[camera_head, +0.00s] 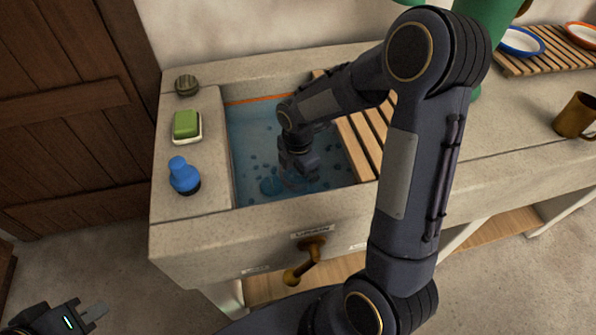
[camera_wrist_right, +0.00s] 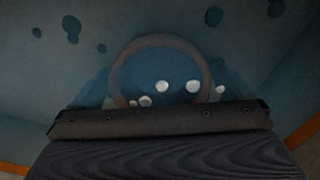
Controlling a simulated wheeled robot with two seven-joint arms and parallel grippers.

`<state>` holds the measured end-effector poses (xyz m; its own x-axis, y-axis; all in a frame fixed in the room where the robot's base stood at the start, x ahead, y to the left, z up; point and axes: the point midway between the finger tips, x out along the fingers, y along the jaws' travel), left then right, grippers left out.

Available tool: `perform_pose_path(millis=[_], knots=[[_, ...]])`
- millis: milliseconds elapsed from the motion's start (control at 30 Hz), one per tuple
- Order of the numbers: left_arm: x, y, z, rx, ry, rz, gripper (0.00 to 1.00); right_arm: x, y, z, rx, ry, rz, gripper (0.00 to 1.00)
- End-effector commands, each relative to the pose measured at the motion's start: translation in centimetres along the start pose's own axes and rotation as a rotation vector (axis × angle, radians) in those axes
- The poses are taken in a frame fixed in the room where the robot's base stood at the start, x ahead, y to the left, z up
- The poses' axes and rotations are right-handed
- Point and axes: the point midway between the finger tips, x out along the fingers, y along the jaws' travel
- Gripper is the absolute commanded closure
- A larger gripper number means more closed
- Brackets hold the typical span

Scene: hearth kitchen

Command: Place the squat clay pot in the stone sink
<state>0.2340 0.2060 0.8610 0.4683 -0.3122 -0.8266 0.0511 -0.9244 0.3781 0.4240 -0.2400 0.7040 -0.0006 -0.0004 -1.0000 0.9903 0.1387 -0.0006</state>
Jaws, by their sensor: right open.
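The stone sink (camera_head: 190,208) has a blue basin with dark spots on its floor. My right arm reaches down into it, and my right gripper (camera_head: 298,182) is open low in the basin. A round rim, which looks like the squat clay pot (camera_wrist_right: 160,41), shows in the right wrist view just beyond the dark gripper body. Whitish spots show inside the rim. In the head view the pot is mostly hidden by the gripper. I cannot tell whether the fingers touch it. My left gripper (camera_head: 95,313) is at the lower left, away from the sink; its jaw gap is unclear.
A green sponge (camera_head: 186,124) on a dish, a blue bottle (camera_head: 183,175) and a dark round object (camera_head: 186,85) stand on the sink's left ledge. A wooden slatted rack (camera_head: 360,140) covers the basin's right side. A brown mug (camera_head: 576,116) stands far right. A brass tap (camera_head: 305,262) projects in front.

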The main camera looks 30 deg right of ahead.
Motion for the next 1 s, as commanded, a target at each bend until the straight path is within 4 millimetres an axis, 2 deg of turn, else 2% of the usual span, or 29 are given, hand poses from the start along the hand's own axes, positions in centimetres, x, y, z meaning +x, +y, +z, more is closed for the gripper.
perform_pose_path(millis=[167, 600, 833, 933, 1000], knots=[[-0.4, 0.2, -0.2, 0.0, 0.0, 0.0, 1.0, -1.1, 0.1, 0.0, 0.0, 0.0, 0.003, 0.0], [-1.9, 0.8, -0.9, 0.0, 0.0, 0.0, 1.0, -9.9, 0.1, 0.0, -0.001, 0.0, 0.005, 0.0], [-2.1, 1.0, -1.1, 0.0, 0.0, 0.0, 1.0, -12.2, 0.0, 0.0, 0.006, 0.001, 0.004, 0.0], [-2.1, 1.0, -1.1, 0.0, 0.0, 0.0, 1.0, -13.1, -0.8, 0.0, 0.066, 0.014, 0.019, 0.0], [-2.1, 1.0, -1.1, 0.0, 0.0, 0.0, 1.0, -14.0, -1.9, 0.0, 0.166, 0.036, 0.043, 0.0]])
